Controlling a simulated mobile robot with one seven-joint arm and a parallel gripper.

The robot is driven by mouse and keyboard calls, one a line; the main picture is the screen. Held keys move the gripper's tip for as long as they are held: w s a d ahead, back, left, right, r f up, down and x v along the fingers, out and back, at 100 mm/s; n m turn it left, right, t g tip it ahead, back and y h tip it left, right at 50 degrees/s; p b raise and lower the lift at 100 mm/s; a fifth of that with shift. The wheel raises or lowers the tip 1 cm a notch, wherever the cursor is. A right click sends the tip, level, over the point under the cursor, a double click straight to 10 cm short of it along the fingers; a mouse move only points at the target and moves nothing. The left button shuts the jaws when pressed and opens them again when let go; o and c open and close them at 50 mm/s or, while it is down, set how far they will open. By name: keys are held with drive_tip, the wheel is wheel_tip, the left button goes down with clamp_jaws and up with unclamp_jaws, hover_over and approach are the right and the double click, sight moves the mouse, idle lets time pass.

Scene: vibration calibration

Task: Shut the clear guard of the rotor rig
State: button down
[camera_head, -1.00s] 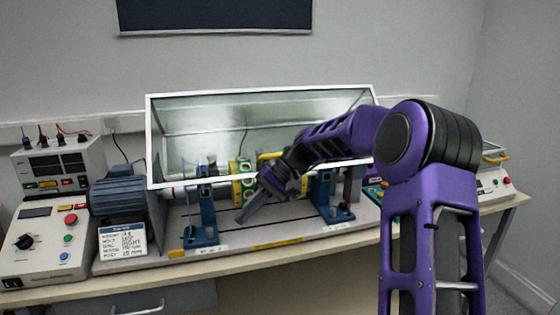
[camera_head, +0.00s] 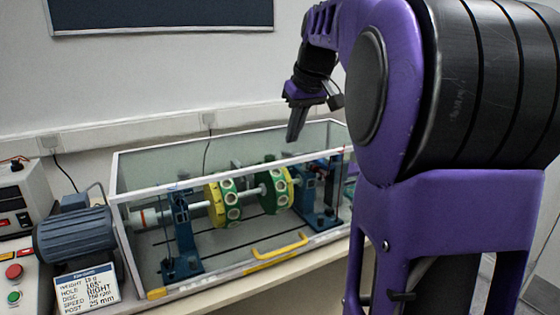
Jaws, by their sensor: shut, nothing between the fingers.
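The rotor rig's clear guard (camera_head: 132,162) has a white frame. It lies down over the rig as a closed box, with its yellow handle (camera_head: 279,246) low at the front edge near the base. Through it I see the shaft with a yellow disc (camera_head: 217,206) and a green disc (camera_head: 270,193) between blue bearing posts (camera_head: 180,228). My gripper (camera_head: 293,138) points down, shut and empty, above the right part of the guard. I cannot tell whether the fingertips are clear of the guard's top.
A blue-grey motor (camera_head: 75,236) and a printed card (camera_head: 88,290) stand left of the guard. Control boxes (camera_head: 14,262) are at the far left. My arm fills the right side and hides the bench there. The space above the guard's left half is free.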

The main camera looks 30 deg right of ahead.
drive_tip(key=b, duration=0.2)
hover_over(287, 179)
drive_tip(key=s+a, duration=0.2)
wheel_tip(287, 179, down, 9)
drive_tip(key=shift+d+f, duration=0.15)
drive_tip(key=f, duration=0.1)
drive_tip(key=s+f, duration=0.1)
drive_tip(key=f, duration=0.1)
drive_tip(key=shift+s+f+b, duration=0.1)
drive_tip(key=shift+s+b, duration=0.05)
drive_tip(key=shift+b, duration=0.2)
drive_tip(key=shift+f, duration=0.15)
